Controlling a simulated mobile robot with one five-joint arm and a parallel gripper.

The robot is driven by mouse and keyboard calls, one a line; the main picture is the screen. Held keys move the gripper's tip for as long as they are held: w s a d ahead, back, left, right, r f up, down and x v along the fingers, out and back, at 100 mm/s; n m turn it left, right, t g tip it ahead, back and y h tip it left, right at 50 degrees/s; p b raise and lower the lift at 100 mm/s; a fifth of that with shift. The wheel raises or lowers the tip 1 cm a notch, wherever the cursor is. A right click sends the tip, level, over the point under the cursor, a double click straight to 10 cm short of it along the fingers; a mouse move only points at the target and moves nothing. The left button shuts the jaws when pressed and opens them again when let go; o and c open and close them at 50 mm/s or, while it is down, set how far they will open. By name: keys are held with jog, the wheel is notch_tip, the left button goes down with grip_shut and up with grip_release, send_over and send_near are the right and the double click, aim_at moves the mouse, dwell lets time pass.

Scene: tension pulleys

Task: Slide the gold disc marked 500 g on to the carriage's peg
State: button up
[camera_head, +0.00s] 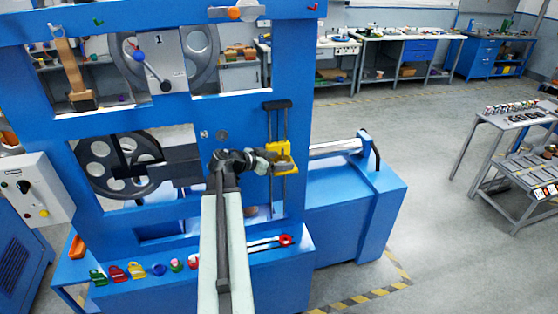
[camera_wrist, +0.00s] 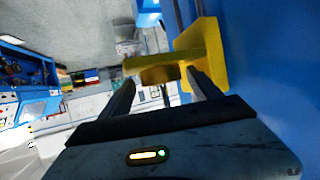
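The yellow carriage (camera_head: 285,148) sits on two upright rails on the blue machine's front. It also shows in the wrist view (camera_wrist: 205,42), bright yellow, at upper right. My gripper (camera_head: 271,164) is close in front of the carriage. A gold disc (camera_head: 285,168) is at its fingertips, just below the carriage's bright top part. In the wrist view the disc (camera_wrist: 158,74) spans the gap between my two fingers, close to the carriage. Its 500 g mark is not legible. The peg cannot be told apart from the carriage, and I cannot tell whether the disc touches it.
The blue machine (camera_head: 255,70) fills the left and centre, with a large grey wheel (camera_head: 105,165). A blue ledge (camera_head: 130,290) holds several small coloured parts and a red-ended tool (camera_head: 284,240). A grey cart (camera_head: 515,130) stands at right. The floor between is clear.

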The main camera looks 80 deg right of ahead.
jog(key=shift+d, duration=0.1)
jog(key=p+v, duration=0.3)
jog(key=v, duration=0.5)
dwell(0.5)
